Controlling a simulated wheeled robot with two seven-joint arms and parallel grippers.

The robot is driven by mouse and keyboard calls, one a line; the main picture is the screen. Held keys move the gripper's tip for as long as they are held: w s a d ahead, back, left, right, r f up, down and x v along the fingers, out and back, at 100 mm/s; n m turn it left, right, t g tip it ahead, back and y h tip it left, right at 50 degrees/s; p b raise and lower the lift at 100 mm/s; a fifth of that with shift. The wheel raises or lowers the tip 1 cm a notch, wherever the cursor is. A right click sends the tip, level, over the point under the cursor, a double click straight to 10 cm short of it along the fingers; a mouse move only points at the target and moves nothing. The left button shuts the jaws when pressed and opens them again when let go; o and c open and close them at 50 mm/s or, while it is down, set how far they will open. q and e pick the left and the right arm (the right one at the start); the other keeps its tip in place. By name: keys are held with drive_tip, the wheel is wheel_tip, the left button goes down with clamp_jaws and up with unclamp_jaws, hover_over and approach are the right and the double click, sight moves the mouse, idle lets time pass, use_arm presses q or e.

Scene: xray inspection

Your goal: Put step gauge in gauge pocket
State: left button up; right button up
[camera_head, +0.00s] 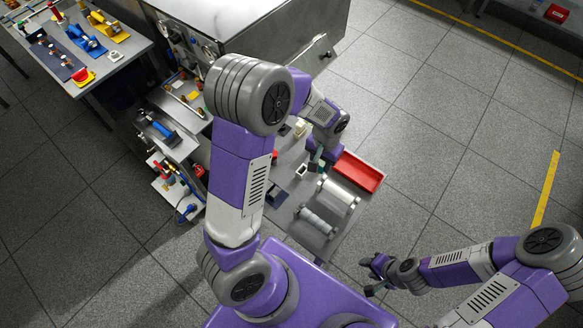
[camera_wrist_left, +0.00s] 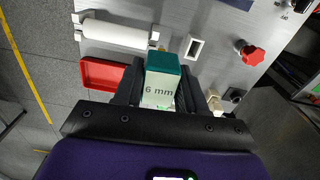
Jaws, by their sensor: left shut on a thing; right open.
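My left gripper (camera_head: 319,163) (camera_wrist_left: 160,85) is shut on the step gauge (camera_wrist_left: 159,82), a block with a green end and a pale face marked "6 mm". In the left wrist view the gauge sits between the two dark fingers; in the head view it is small and partly hidden by the gripper. A small white-rimmed rectangular opening, which looks like the gauge pocket (camera_wrist_left: 195,48) (camera_head: 302,170), is in the grey bench top, to the right of the gauge in the wrist view and apart from it. My right gripper (camera_head: 373,275) is open and empty, away from the bench.
A red tray (camera_head: 358,171) (camera_wrist_left: 100,74) and white rollers (camera_head: 338,195) (camera_wrist_left: 115,33) stand near the gauge. A red knob (camera_wrist_left: 250,54) is on the bench right of the pocket. A large grey cabinet (camera_head: 240,25) stands behind.

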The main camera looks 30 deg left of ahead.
use_arm(q)
drive_tip(key=w+a, duration=0.1)
drive_tip(key=a, duration=0.6)
wheel_tip(320, 180, down, 10)
drive_tip(key=b, duration=0.4)
drive_tip(key=shift+w+f, duration=0.1)
drive_tip(key=shift+f, duration=0.15)
drive_tip(key=shift+r, duration=0.1)
drive_tip(key=shift+f, duration=0.2)
drive_tip(key=o, duration=1.1)
drive_tip(key=shift+c, duration=0.2)
drive_tip(key=shift+r, duration=0.1)
